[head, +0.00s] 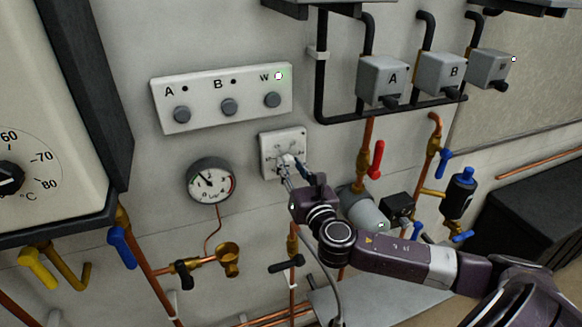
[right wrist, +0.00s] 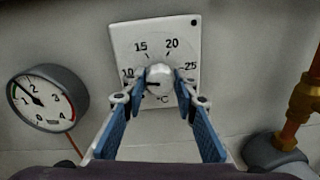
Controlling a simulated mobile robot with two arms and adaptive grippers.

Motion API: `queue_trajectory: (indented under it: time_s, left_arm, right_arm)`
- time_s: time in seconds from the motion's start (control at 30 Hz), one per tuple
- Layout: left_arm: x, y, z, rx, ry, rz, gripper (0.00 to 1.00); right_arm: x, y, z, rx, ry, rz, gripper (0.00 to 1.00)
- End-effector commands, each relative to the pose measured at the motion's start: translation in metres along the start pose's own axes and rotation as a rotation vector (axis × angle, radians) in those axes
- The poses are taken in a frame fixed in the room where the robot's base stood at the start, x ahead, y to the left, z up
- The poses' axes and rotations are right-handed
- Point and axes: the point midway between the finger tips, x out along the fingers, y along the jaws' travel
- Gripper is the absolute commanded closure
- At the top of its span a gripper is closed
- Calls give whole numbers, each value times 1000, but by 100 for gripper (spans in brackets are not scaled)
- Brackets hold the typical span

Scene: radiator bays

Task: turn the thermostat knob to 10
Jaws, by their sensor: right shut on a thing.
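The thermostat (head: 270,140) is a white square plate on the wall, with a round pale knob (right wrist: 159,77) at its centre. In the right wrist view its dial (right wrist: 187,28) reads 10, 15, 20 and 25 in °C, with 10 at the left. A small dark mark on the knob's face appears to point left, roughly toward the 10 side. My right gripper (head: 287,168) is shut on the knob, with its blue-padded fingers on either side of it in the right wrist view (right wrist: 160,92). My left gripper is not in view.
A pressure gauge (head: 211,181) hangs left of the thermostat. A switch panel (head: 222,98) with three buttons is above it. Grey boxes (head: 383,80) and dark conduit are at upper right. Pipes with a red valve lever (head: 376,160) stand close to the right of my gripper.

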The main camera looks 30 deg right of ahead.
Motion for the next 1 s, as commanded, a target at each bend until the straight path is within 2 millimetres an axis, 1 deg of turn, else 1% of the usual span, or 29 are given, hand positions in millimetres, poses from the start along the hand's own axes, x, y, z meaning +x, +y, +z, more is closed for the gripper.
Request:
queue_trajectory:
  time_s: [0.03, 0.13, 0.17, 0.3, 0.57, 0.67, 0.77, 0.87, 1.0]
  left_arm:
    - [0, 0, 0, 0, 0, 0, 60]
    - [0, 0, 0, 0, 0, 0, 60]
    - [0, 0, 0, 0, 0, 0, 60]
    - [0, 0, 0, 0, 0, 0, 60]
    - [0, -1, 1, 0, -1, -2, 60]
    - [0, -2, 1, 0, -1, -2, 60]
    - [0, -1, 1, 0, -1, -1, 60]
    - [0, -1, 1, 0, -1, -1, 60]
    - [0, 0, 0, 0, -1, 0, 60]
  right_arm:
    - [-1, 0, -3, 1, 7, 0, 98]
    - [-1, 0, -4, 1, 7, 0, 98]
    - [-1, 0, -4, 1, 7, 0, 71]
    - [0, 0, -3, 1, 5, 0, 56]
    - [0, 0, -1, 2, 2, 0, 56]
    - [-4, 0, -1, 2, 3, 1, 56]
    - [-13, 0, -2, 0, 4, 2, 56]
    - [-28, 0, -2, 0, 6, 3, 56]
    - [-54, 0, -3, 1, 7, 3, 56]
